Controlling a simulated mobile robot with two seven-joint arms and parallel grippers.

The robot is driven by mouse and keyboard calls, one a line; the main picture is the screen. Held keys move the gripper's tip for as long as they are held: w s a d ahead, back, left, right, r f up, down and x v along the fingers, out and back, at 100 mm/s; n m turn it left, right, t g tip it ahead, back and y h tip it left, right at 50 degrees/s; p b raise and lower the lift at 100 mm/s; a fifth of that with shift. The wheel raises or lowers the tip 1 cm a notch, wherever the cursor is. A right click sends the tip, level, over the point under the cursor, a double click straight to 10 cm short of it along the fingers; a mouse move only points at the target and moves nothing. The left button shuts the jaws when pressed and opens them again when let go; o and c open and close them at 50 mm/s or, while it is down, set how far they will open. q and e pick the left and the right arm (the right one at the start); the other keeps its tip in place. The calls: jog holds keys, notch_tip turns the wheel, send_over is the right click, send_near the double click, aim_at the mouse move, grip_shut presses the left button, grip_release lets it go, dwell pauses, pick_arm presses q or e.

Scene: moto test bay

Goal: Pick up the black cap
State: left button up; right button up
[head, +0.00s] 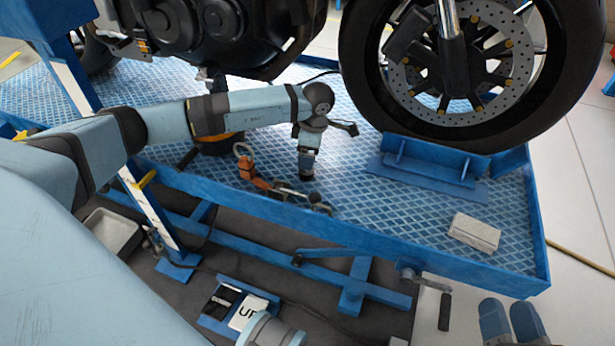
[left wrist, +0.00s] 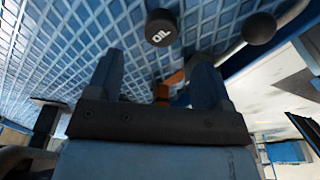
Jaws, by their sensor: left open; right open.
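The black cap (left wrist: 162,28) is round and dark with white letters reading OIL. In the left wrist view it is on the blue lift deck, ahead of the space between my left gripper's fingertips and apart from them. My left gripper (left wrist: 157,62) is open and empty. In the head view my left gripper (head: 306,172) points down over the deck. Small dark items lie just past its tips there, and I cannot tell which is the cap. My right gripper (head: 510,318) is open and empty at the bottom right, off the deck's front edge.
An orange strap (head: 251,168) with metal hooks lies beside my left gripper. A motorcycle wheel (head: 372,105) stands behind in a blue chock (head: 427,165). A pale box (head: 474,232) sits at the deck's right. A black ball knob (left wrist: 259,28) is right of the cap.

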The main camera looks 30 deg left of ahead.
aim_at(306, 173)
pick_arm(q)
notch_tip(306, 173, down, 6)
jog(key=b, duration=0.3)
jog(key=shift+s+a+f, duration=0.1)
jog(key=shift+a+f, duration=0.05)
jog(key=shift+f, duration=0.25)
pick_arm(e)
jog(key=f, duration=0.2)
jog(key=f+n, duration=0.1)
jog(key=shift+w+f+g, duration=0.1)
jog(key=shift+w+g, duration=0.15)
jog(key=shift+g, duration=0.15)
pick_arm(q)
jog(key=c, duration=1)
